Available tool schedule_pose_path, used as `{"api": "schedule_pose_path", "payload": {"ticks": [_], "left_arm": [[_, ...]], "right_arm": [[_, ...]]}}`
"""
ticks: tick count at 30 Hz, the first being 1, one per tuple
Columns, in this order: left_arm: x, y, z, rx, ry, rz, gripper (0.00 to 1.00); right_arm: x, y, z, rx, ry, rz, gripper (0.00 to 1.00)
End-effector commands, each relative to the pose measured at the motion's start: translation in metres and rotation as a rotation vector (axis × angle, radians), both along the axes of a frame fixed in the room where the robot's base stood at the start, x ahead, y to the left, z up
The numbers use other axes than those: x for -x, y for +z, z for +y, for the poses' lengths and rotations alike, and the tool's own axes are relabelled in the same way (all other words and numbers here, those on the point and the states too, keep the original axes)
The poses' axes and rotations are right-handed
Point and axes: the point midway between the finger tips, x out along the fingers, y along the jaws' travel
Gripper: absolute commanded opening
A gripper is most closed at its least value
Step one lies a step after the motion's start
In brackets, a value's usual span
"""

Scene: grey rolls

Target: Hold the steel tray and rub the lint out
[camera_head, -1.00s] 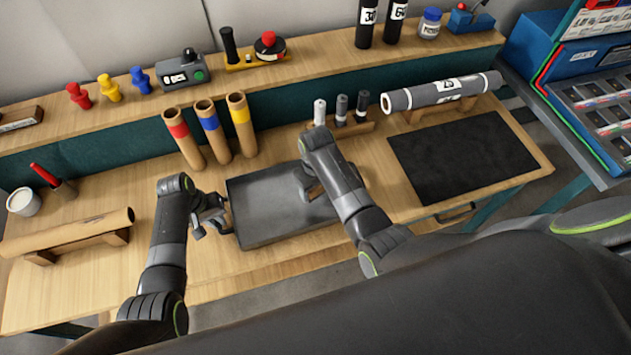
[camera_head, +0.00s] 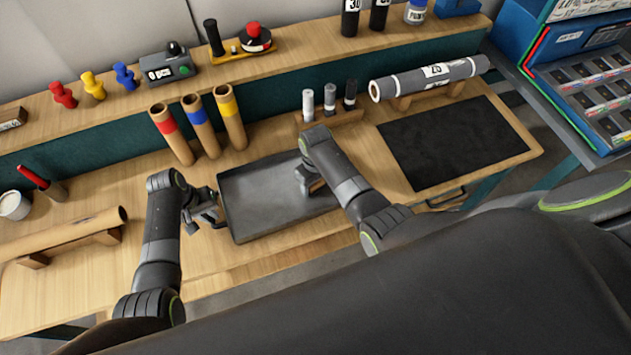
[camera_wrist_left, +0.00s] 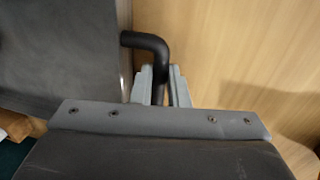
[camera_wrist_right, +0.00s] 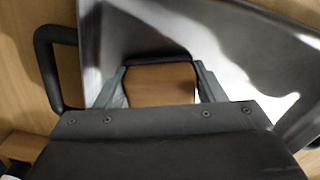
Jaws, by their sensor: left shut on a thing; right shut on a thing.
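The steel tray (camera_head: 255,205) lies on the wooden bench, a shallow dark grey pan with a smoother, lighter inside. My left gripper (camera_wrist_left: 160,88) is shut on the tray's black left handle (camera_wrist_left: 148,41); in the head view it is at the tray's left edge (camera_head: 214,212). My right gripper (camera_wrist_right: 160,84) is shut on a wooden block (camera_wrist_right: 160,86) with a dark edge. It holds the block over the right part of the tray's inside; contact is hidden. The tray's other handle (camera_wrist_right: 44,70) shows in the right wrist view. I cannot make out separate lint.
A black mat (camera_head: 455,143) lies to the right, with a grey roll (camera_head: 430,76) on a cradle behind it. Several cardboard tubes (camera_head: 200,127) stand behind the tray. A brown roll (camera_head: 65,234) lies at the left. Small markers (camera_head: 330,100) stand in a rack behind my right arm.

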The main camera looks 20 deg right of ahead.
Motion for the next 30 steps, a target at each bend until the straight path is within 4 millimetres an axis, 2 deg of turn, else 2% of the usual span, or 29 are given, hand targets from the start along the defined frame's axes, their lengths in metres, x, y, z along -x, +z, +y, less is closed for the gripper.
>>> {"api": "schedule_pose_path", "payload": {"ticks": [4, 8, 12, 30], "left_arm": [[0.0, 0.0, -0.001, 0.001, 0.0, 0.0, 0.0], [0.0, 0.0, -0.001, 0.002, -0.001, 0.0, 0.0], [0.0, 0.0, -0.001, 0.002, 0.0, 0.0, 0.0], [0.0, 0.0, -0.001, 0.002, 0.0, 0.0, 0.0]], "right_arm": [[0.0, -0.008, 0.015, -0.001, 0.002, 0.003, 0.34], [0.001, -0.003, 0.027, -0.001, 0.0, 0.0, 0.34], [0.0, 0.016, 0.024, 0.0, -0.001, -0.003, 0.34], [0.0, 0.07, 0.024, -0.001, -0.001, -0.002, 0.34]]}}
